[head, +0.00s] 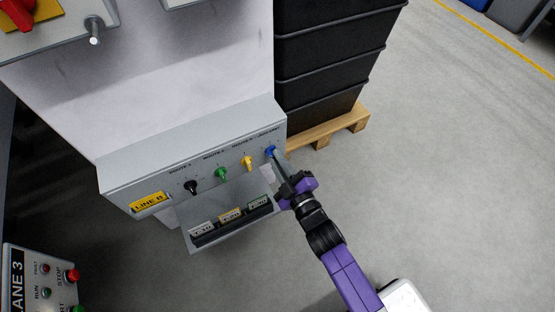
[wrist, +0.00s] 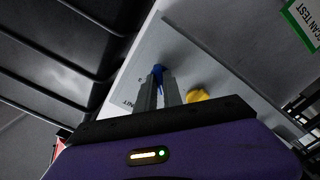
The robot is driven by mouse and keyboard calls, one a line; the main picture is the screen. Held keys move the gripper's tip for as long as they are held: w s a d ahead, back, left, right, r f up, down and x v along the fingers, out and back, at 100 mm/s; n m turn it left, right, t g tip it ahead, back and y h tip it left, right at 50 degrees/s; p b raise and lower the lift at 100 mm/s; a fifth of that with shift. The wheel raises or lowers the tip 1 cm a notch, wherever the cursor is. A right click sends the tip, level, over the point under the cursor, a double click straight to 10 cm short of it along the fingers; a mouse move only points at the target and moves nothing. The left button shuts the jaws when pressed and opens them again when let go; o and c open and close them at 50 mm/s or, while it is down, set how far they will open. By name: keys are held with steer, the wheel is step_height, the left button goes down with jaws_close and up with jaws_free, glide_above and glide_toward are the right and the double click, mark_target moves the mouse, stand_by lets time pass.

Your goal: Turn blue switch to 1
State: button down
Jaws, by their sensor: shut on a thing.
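The blue switch (head: 270,150) is a small knob at the right end of a row on a grey panel box (head: 130,173). It also shows in the wrist view (wrist: 158,74), between the fingertips. My gripper (head: 274,155) reaches it from the front right. In the wrist view my gripper (wrist: 158,80) is shut on the blue switch, its two grey fingers on either side of the knob. The fingers hide part of the knob, and I cannot read which mark it points to.
Yellow (head: 247,163), green (head: 221,174) and black (head: 191,187) switches sit in a row to the left. A shelf with small cards (head: 229,215) juts out below. Black stacked crates (head: 325,65) stand on a wooden pallet (head: 330,128) behind right. The floor at right is clear.

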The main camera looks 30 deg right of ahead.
steer(key=shift+f, duration=0.1)
steer(key=c, duration=1.5)
jaws_free()
steer(key=shift+s, duration=0.1)
steer(key=s+p, duration=0.2)
steer(key=s, duration=0.5)
steer(key=shift+s, duration=0.35)
